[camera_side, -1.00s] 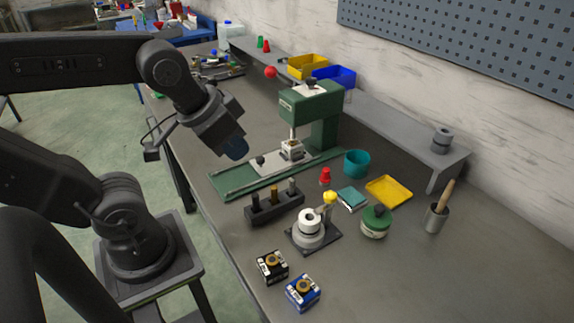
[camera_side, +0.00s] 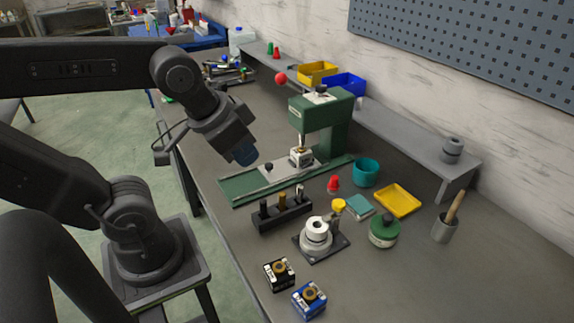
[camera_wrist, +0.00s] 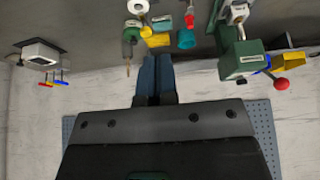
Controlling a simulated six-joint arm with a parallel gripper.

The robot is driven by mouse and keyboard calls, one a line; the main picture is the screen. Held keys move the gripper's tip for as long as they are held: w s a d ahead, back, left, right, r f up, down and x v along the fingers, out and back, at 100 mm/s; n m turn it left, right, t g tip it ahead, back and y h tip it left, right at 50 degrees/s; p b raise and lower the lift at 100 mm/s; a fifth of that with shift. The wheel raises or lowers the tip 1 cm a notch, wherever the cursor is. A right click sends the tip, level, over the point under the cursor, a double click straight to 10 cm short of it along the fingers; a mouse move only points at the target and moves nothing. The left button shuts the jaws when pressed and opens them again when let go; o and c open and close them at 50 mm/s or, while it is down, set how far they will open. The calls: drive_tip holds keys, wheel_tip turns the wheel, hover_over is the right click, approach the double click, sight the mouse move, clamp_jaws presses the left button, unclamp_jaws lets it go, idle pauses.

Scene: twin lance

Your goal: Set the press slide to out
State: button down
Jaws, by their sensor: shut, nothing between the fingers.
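The green press (camera_side: 322,113) stands on the bench with a red ball (camera_side: 281,78) on its lever. Its pale slide (camera_side: 284,171) lies on the green base rail (camera_side: 240,190), with a small dark knob at its near left end. The metal block on the slide (camera_side: 301,157) sits under the ram.
A dark rack with several pegs (camera_side: 282,215), a round grey fixture (camera_side: 317,236), a teal cup (camera_side: 366,171), a yellow tray (camera_side: 397,200) and a green-lidded jar (camera_side: 384,230) stand in front of the press. A raised shelf (camera_side: 420,145) runs along the wall.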

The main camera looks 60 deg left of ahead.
drive_tip(key=c, duration=1.7)
unclamp_jaws()
drive_tip(key=shift+c, duration=0.2)
drive_tip(key=shift+o, duration=0.7)
drive_tip(key=shift+w+a+r, duration=0.1)
drive_tip(key=shift+w+a, duration=0.15)
drive_tip(key=shift+w, duration=0.1)
drive_tip(key=o, duration=0.5)
drive_tip(key=w+a+m+g, duration=0.1)
drive_tip(key=w+a, duration=0.1)
drive_tip(key=w, duration=0.1)
drive_tip(key=w+a+m+g, duration=0.1)
drive_tip(key=w+a, duration=0.1)
drive_tip(key=shift+w+a+m+y, duration=0.3)
drive_tip(key=shift+w+a+m, duration=0.1)
drive_tip(key=shift+c, duration=0.2)
drive_tip(key=shift+o, duration=1.3)
drive_tip(key=w+a+f+m+g, duration=0.1)
drive_tip(key=w+a+f+m, duration=0.1)
drive_tip(key=w+a, duration=0.2)
drive_tip(key=shift+a+g, duration=0.3)
drive_tip(key=shift+a, duration=0.35)
drive_tip(key=m+g, duration=0.2)
drive_tip(key=m, duration=0.2)
hover_over(269, 164)
wheel_tip(269, 164, down, 6)
wheel_tip(269, 164, down, 14)
drive_tip(key=shift+r, duration=0.15)
drive_tip(key=shift+c, duration=0.4)
